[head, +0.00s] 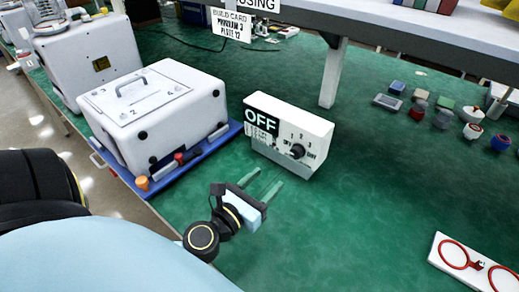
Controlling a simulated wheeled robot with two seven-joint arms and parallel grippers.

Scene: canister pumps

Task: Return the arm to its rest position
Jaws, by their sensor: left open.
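My left gripper (262,186) is over the green table, in front of a white control box (306,128). Its two fingers are apart with nothing between them. The box stands upright and carries a dark "OFF" sign, a black knob and several numbered marks. The fingertips point toward the box's lower front, and a gap shows between them and the box. My right gripper does not show.
A white canister unit (153,108) sits on a blue tray (197,152) left of the gripper. Small coloured parts (472,131) stand at the right. A white plate with red rings (456,248) lies at lower right. The middle of the green table (365,205) is clear.

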